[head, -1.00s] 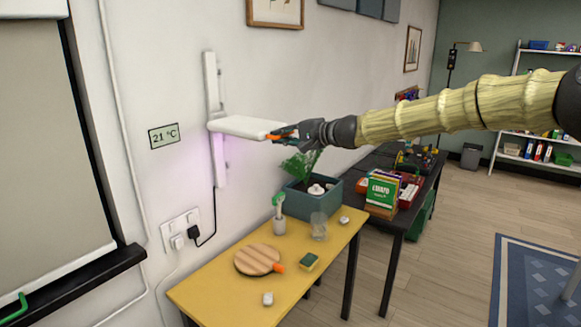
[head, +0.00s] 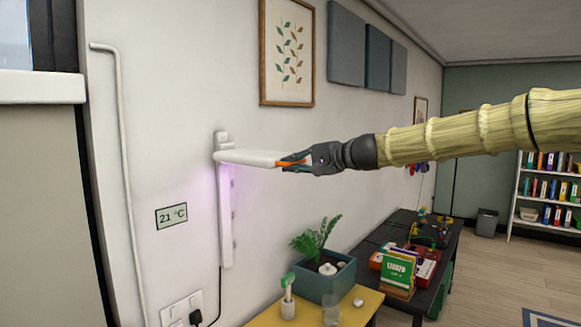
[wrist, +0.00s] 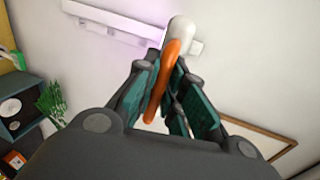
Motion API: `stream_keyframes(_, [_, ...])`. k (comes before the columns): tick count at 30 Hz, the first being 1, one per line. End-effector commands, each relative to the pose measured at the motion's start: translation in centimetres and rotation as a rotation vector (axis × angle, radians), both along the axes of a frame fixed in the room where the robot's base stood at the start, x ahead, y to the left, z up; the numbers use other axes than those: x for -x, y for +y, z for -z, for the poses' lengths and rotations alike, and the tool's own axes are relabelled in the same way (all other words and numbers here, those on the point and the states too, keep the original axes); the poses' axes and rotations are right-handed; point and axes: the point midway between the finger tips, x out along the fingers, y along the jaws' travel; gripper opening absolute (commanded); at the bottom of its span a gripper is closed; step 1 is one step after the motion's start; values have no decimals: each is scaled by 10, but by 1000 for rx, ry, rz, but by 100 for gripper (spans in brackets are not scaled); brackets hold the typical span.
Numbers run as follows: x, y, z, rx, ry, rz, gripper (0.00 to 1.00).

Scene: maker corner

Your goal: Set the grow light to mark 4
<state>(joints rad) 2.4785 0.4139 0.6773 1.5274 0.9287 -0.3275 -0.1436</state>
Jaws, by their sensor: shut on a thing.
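The grow light is a white flat panel (head: 250,158) on a white vertical wall rail (head: 227,225), with a violet glow below it. It sits close to the rail's top. Small marks or notches show along the rail below the panel, but I cannot read any numbers. An orange handle (head: 291,163) is at the panel's free end. My gripper (head: 298,162) is shut on this handle. In the wrist view, the orange handle (wrist: 166,72) lies between my fingers (wrist: 164,88), and the rail (wrist: 110,20) is beyond it. The fingers hide part of the handle.
A planter (head: 324,280) with a green plant stands below on the yellow table (head: 355,305), beside a glass (head: 331,311). A dark bench (head: 440,260) with books is further back. A framed picture (head: 287,52) hangs above the light. The air around my arm is clear.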

Motion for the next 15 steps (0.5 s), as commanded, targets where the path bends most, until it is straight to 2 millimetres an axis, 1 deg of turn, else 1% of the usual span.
stream_keyframes(1, [-1, -1, -6, -5, -5, 3, 0])
stream_keyframes(6, [-1, -1, -8, -6, -8, 4, 0])
stream_keyframes(7, [-1, -2, -8, -6, -8, 4, 17])
stream_keyframes(9, [-1, -2, -9, -6, -8, 4, 29])
stream_keyframes(10, [-1, -2, -8, -6, -8, 4, 34])
stream_keyframes(15, [-1, -3, -6, -4, -6, 5, 34])
